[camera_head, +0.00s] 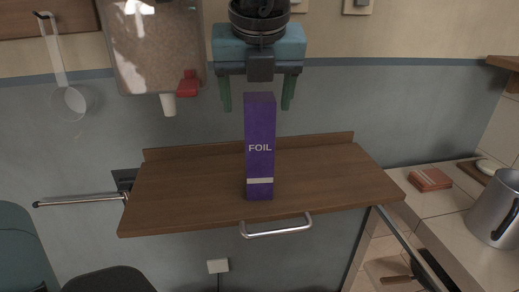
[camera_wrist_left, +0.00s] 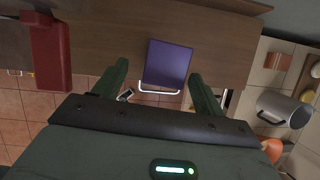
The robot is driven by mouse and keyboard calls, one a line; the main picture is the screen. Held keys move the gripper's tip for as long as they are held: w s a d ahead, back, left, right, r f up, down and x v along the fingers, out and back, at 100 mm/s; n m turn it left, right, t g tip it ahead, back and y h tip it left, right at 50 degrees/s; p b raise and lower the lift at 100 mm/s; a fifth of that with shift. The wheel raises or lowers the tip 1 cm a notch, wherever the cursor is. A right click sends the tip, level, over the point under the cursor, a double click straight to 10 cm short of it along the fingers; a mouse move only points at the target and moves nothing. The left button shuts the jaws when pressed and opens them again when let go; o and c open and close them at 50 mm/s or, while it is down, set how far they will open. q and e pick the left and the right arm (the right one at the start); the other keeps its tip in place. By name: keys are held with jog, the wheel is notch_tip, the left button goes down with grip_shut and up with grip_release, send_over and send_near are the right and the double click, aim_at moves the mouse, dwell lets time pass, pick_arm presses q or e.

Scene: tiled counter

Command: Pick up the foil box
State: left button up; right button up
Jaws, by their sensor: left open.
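The foil box (camera_head: 260,165) is a tall purple box with a white FOIL label and a pale stripe. It stands upright on a brown wooden shelf (camera_head: 190,190). My left gripper (camera_head: 258,103) points down from above, with its green fingers apart on either side of the box's top. In the left wrist view, the purple top of the box (camera_wrist_left: 168,64) shows between and beyond the two fingers (camera_wrist_left: 155,78). The gripper is open and holds nothing. I do not see my right gripper.
A metal handle (camera_head: 277,229) is on the shelf's front edge. A dispenser with a red lever (camera_head: 188,84) and a hanging ladle (camera_head: 70,98) are on the wall at left. A metal pot (camera_head: 494,210) and a red packet (camera_head: 430,180) stand on the tiled counter at right.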

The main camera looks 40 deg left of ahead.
aim_at(259, 118)
pick_arm(q)
jog(key=shift+w+p+x, duration=0.2)
jog(key=shift+p+x, duration=0.05)
jog(key=shift+x, duration=1.2)
jog(key=shift+w+p+x, duration=0.2)
jog(key=shift+x, duration=1.2)
jog(key=shift+r, duration=0.1)
jog(key=c, duration=1.5)
